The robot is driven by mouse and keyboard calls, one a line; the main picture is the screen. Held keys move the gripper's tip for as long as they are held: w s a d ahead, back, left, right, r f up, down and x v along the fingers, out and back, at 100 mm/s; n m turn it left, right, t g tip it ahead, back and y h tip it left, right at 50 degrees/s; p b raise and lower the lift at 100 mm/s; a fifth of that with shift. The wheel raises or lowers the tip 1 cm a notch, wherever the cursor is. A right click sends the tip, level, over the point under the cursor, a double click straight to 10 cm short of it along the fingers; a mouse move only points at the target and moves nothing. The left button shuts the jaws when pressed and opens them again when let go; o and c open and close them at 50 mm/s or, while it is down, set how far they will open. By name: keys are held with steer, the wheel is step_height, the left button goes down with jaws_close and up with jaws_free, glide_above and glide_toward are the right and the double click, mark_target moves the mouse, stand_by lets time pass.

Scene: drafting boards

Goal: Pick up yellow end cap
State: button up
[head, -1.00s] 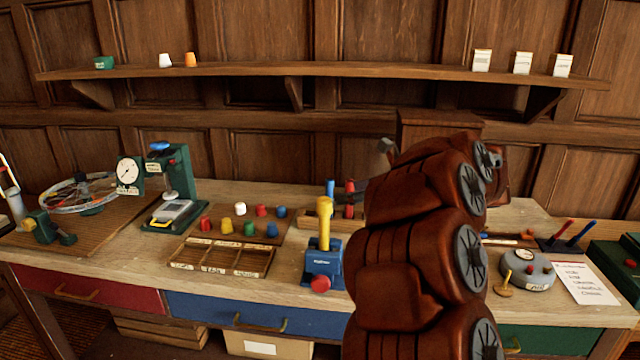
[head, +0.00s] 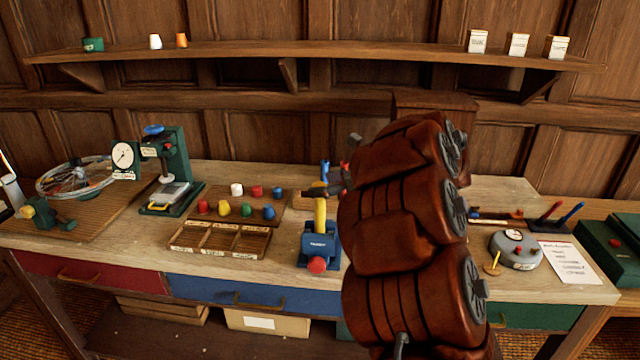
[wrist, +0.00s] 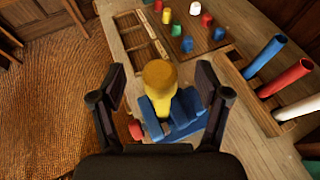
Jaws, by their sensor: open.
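A small yellow end cap (head: 224,208) stands in the front row of coloured caps on a brown board; the wrist view shows it at the top (wrist: 166,16). A taller yellow tube (head: 320,215) stands upright in a blue vise (head: 319,245). In the wrist view the tube's wide round yellow top (wrist: 159,74) faces the camera; I cannot tell whether it is a separate cap. My gripper (wrist: 161,80) is open, its fingers on either side of the tube top in the picture, with gaps. In the head view my gripper (head: 322,189) is partly hidden by my arm.
Red, green, blue and white caps surround the small yellow one. A sectioned wooden tray (head: 220,240) lies in front. A rack with blue, red and white tubes (wrist: 292,78) stands beside the vise. A dial press (head: 170,175) is at left.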

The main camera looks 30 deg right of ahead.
steer(key=shift+x, duration=0.85)
steer(key=shift+c, duration=0.2)
steer(key=c, duration=1.2)
